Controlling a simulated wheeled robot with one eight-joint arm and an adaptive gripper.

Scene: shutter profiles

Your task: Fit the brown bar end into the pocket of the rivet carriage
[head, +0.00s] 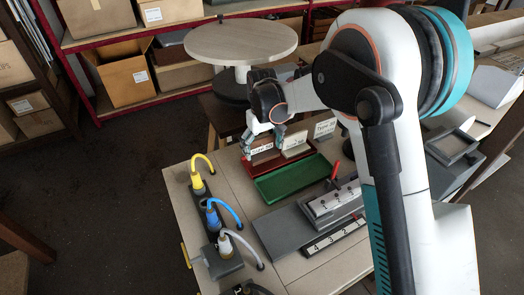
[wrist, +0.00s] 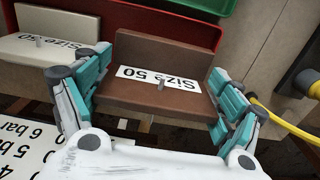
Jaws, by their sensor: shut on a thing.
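The brown bar end (wrist: 152,50) is a stepped block with a white "Size 50" label and a small pin in front. My gripper (wrist: 158,78) is shut on it, one teal finger at each side. In the head view my gripper (head: 263,141) is at the red tray at the table's far end. Whether the bar end still touches the tray cannot be told. The rivet carriage seems to be the grey block with numbered marks (head: 333,203) on a dark grey base, right of centre. Its pocket cannot be made out.
A pale bar end (wrist: 65,45) is beside the brown one. A green tray (head: 290,182) lies between my gripper and the grey block. Yellow, blue and white cabled plugs (head: 212,217) stand along the left edge. A round table (head: 240,42) stands behind.

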